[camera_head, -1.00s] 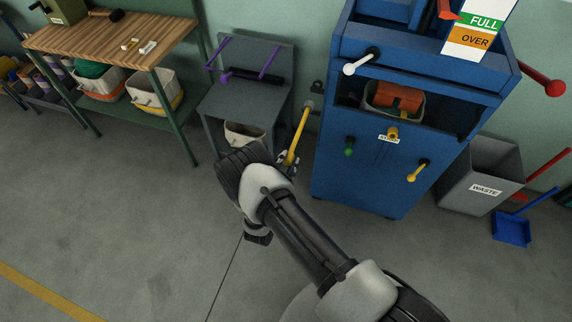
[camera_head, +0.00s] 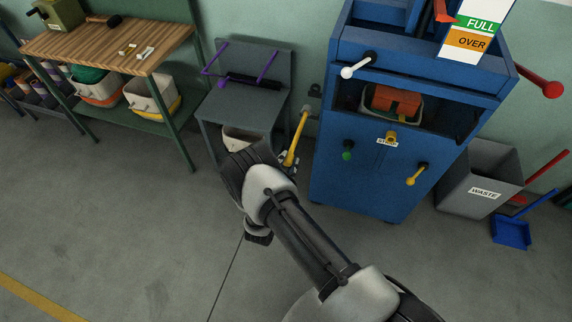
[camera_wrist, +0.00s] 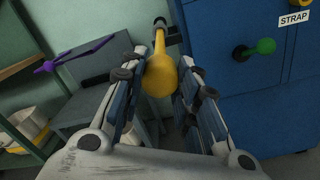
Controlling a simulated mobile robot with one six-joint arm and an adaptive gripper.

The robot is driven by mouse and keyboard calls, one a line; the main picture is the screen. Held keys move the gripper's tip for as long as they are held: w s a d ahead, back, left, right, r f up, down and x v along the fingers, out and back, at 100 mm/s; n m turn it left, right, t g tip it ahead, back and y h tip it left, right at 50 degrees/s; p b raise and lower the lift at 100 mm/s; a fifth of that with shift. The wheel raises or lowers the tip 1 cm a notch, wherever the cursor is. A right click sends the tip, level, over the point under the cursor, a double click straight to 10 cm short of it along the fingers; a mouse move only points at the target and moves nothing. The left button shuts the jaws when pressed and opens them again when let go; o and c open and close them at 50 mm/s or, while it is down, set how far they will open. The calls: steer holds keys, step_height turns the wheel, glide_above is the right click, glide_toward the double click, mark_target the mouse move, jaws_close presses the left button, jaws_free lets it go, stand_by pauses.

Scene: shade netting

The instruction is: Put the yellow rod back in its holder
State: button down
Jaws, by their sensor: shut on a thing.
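The yellow rod (camera_head: 295,144) stands tilted in the head view, its pale upper end beside the left side of the blue cabinet. My gripper (camera_wrist: 160,76) is shut on the rod's thick, rounded near end in the wrist view. The rod (camera_wrist: 160,48) points away from the fingers there, its far end close to a dark cylindrical fitting (camera_wrist: 173,34) by the cabinet. I cannot tell whether they touch. A dark wall bracket (camera_head: 315,91) shows just above the rod's end in the head view. Which part is the holder is unclear. My wrist hides much of my gripper in the head view.
The blue cabinet (camera_head: 345,185) stands right of the rod, with green and yellow knobs. A grey stand (camera_head: 240,103) with purple rods is close on the left. A waste bin (camera_head: 475,180) stands right of the cabinet. The floor in front is clear.

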mark_target(295, 141)
steer(key=shift+w+d+b, duration=0.25)
steer(key=shift+w+b, duration=0.05)
steer(key=shift+w, duration=0.3)
steer(key=shift+w+d, duration=0.15)
steer(key=shift+w, duration=0.3)
steer(key=shift+w+d+b, duration=0.2)
steer(key=shift+w+b, duration=0.35)
steer(key=shift+w, duration=0.1)
steer(key=shift+w, duration=0.15)
stand_by(0.3)
steer(key=shift+b+x, duration=0.55)
steer(key=shift+x, duration=0.25)
steer(key=shift+w+d, duration=0.25)
steer(key=shift+w, duration=0.1)
steer(key=shift+w+d+b, duration=0.2)
steer(key=shift+w+b, duration=0.4)
steer(key=shift+w, duration=0.2)
stand_by(0.3)
steer(key=shift+b+x, duration=0.6)
steer(key=shift+x, duration=0.15)
